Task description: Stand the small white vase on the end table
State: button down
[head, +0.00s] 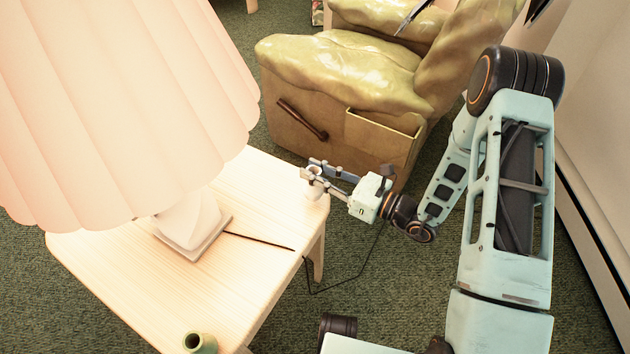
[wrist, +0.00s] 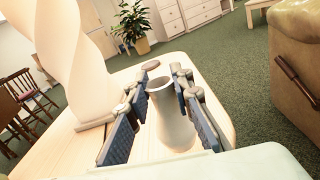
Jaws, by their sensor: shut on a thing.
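The small white vase (wrist: 174,122) stands upright between my gripper's two blue-padded fingers in the wrist view. In the head view the vase (head: 314,190) is small and partly hidden by the fingers, at the far right corner of the end table. My gripper (head: 313,175) is shut on the vase. The end table (head: 235,290) has a pale wooden top, and its surface also shows in the wrist view (wrist: 68,152). The vase's base appears at or very near the tabletop; I cannot tell whether it touches.
A large lamp with a pleated shade (head: 120,110) and twisted white base (head: 190,222) stands on the table. Its dark cord crosses the top. A green vase (head: 199,343) is at the near edge. A yellow-green recliner (head: 340,75) stands beyond the table.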

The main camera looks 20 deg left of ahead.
jog(key=shift+f+b, duration=0.35)
jog(key=shift+f, duration=1.25)
jog(key=c, duration=1.7)
grip_release()
jog(key=shift+f, duration=0.1)
jog(key=shift+r, duration=0.2)
jog(key=p+v, duration=0.1)
jog(key=v, duration=1.1)
jog(key=shift+f+p, duration=0.1)
jog(key=shift+p, duration=0.3)
